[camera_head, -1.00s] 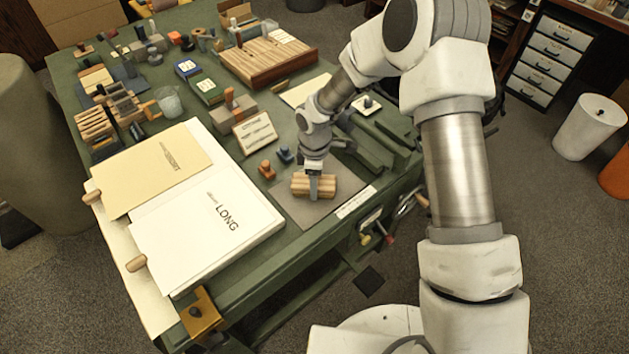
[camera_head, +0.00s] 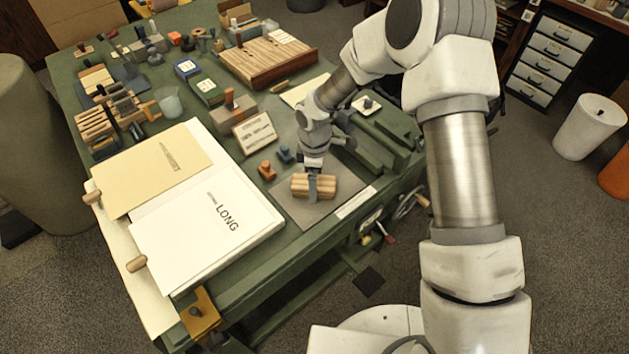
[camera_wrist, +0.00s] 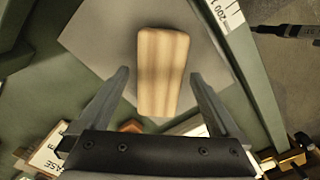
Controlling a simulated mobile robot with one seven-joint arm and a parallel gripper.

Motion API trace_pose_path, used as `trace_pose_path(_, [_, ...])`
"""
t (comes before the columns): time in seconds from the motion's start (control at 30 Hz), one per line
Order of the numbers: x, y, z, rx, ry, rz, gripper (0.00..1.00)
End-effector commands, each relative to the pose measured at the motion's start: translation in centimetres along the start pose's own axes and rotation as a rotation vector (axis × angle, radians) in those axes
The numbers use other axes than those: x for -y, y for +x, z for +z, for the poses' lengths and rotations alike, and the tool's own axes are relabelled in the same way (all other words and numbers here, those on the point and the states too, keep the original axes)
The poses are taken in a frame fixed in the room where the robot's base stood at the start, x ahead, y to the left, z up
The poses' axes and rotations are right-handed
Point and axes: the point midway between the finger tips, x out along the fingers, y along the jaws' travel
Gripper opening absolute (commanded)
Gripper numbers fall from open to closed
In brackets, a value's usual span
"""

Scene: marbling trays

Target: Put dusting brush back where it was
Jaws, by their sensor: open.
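A striped light-wood block (camera_head: 326,186) with rounded edges lies on the grey mat (camera_head: 292,208) at the front right of the green table. It may be the dusting brush, but no bristles show. My gripper (camera_head: 312,190) is at the block, with one finger in front of its near side in the head view. In the wrist view the block (camera_wrist: 162,70) lies between the two spread fingers of my gripper (camera_wrist: 158,75), with visible gaps on both sides. The gripper is open and does not hold the block. The block's underside is hidden.
Small orange (camera_head: 267,170) and blue (camera_head: 285,154) stamps stand just left of the mat. A cream label block (camera_head: 254,132) is behind them. Large paper sheets (camera_head: 205,225) cover the table's left front. A green raised frame (camera_head: 375,150) stands right of my gripper.

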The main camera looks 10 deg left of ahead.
Motion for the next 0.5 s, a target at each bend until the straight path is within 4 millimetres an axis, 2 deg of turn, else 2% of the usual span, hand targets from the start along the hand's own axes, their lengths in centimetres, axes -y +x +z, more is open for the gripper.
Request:
trace_pose_path(0.3, [-0.1, -7.1, 0.0, -0.002, 0.001, 0.006, 0.98])
trace_pose_path(0.5, [-0.1, -10.0, 0.0, -0.001, 0.000, 0.003, 0.98])
